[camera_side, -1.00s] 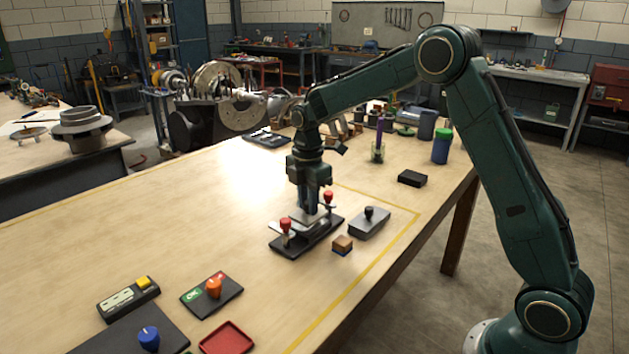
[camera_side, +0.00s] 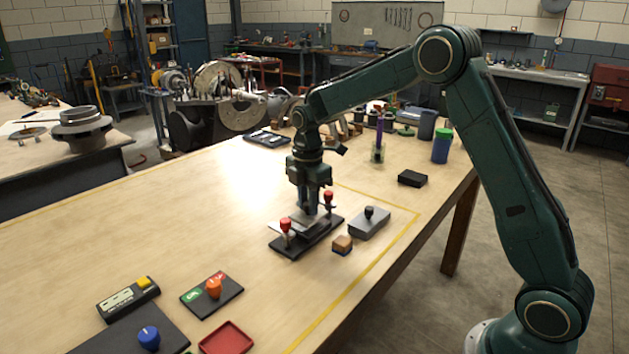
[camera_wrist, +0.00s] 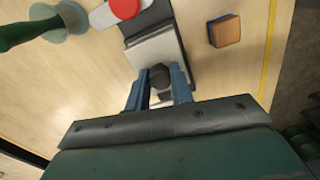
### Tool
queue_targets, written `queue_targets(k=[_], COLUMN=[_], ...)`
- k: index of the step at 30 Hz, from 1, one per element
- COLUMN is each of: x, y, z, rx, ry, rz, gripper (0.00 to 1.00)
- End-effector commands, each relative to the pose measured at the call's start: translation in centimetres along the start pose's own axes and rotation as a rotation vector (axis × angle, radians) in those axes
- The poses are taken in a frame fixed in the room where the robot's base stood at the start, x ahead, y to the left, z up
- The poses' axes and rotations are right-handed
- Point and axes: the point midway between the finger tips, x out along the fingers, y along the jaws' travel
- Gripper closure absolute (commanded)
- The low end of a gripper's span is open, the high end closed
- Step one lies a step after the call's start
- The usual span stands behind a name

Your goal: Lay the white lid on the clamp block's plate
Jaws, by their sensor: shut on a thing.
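The white lid (camera_wrist: 152,50) shows as a pale square plate with a dark knob in the wrist view. My gripper (camera_wrist: 158,84) is shut on that knob; it also shows in the side view (camera_side: 309,208), upright over the clamp block. The clamp block (camera_side: 290,247) is a dark base with two red-knobbed clamps, one on the near side and one on the far side. The lid is over the block's middle, between the clamps. The block's plate is mostly hidden under it, and I cannot tell whether the lid touches it.
A grey block with a black knob (camera_side: 369,224) and a small wooden cube (camera_side: 342,244) stand close on the right. A black box (camera_side: 411,178) lies farther right. A switch panel (camera_side: 211,295) and a red tray (camera_side: 226,338) are at the front.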

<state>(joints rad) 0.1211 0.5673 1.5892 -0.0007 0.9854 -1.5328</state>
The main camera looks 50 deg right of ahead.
Motion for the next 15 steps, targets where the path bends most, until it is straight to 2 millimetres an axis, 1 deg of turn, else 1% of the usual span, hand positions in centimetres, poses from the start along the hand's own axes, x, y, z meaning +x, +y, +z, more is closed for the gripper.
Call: queue_targets(k=[15], x=[0.31], y=[0.02], z=[0.0], rx=[0.0], ry=[0.0], rz=[0.001], gripper=[1.0])
